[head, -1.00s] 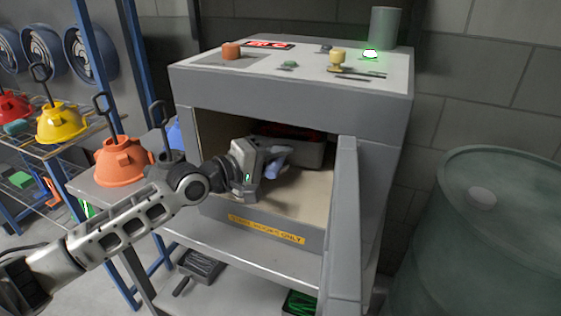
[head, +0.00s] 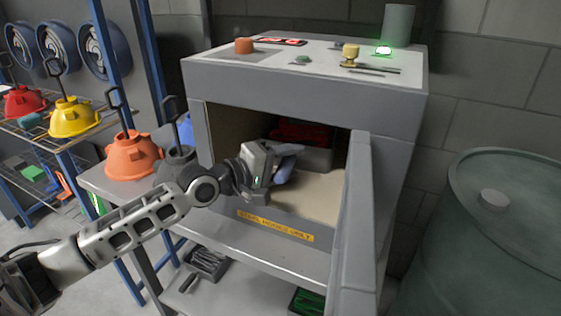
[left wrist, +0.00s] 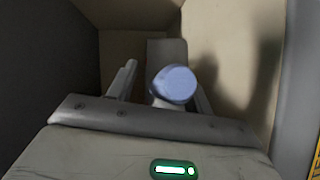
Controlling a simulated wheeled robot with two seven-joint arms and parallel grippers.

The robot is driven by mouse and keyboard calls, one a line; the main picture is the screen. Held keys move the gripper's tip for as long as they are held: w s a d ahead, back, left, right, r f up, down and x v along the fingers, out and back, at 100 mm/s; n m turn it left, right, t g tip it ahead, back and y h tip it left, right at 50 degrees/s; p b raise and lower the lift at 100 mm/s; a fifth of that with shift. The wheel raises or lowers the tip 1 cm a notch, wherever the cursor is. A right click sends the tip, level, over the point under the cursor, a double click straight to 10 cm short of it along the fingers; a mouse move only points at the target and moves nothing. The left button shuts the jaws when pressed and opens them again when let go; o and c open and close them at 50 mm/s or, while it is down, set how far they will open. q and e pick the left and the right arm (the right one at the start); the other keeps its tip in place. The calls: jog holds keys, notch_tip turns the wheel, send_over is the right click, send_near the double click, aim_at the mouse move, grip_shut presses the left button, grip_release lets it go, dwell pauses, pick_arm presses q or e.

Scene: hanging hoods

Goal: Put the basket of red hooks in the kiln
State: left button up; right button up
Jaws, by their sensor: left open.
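The kiln (head: 290,88) is a grey box with its door (head: 352,215) swung open toward me. The grey basket (head: 318,160) with red hooks (head: 303,132) is inside, toward the back of the chamber. My left gripper (head: 290,162) reaches into the kiln opening in front of the basket. My right gripper is not in view.
A yellow label (head: 275,224) marks the kiln's front sill. An orange hood (head: 132,157) and a dark hood stand at left beside the kiln. The open door bounds the right side. A green barrel (head: 480,230) stands farther right. Small items lie on the kiln top.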

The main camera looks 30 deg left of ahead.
pick_arm(q)
jog(key=shift+r+p+v, duration=0.2)
jog(key=shift+p+v, duration=1.3)
jog(key=shift+v, duration=6.45)
jog(key=s+a+f+m+g+y, duration=0.15)
jog(key=s+f, duration=0.25)
jog(key=f, duration=0.4)
jog(key=s+f+m+y, duration=0.3)
jog(key=f, duration=0.4)
jog(key=s+d+f+m+g, duration=0.1)
jog(key=d+f+m, duration=0.3)
jog(key=d, duration=0.5)
jog(key=s+d+f+m+g, duration=0.2)
jog(key=d+f+m, duration=0.3)
jog(key=d, duration=0.5)
jog(key=shift+s+f, duration=0.2)
jog(key=shift+f, duration=0.65)
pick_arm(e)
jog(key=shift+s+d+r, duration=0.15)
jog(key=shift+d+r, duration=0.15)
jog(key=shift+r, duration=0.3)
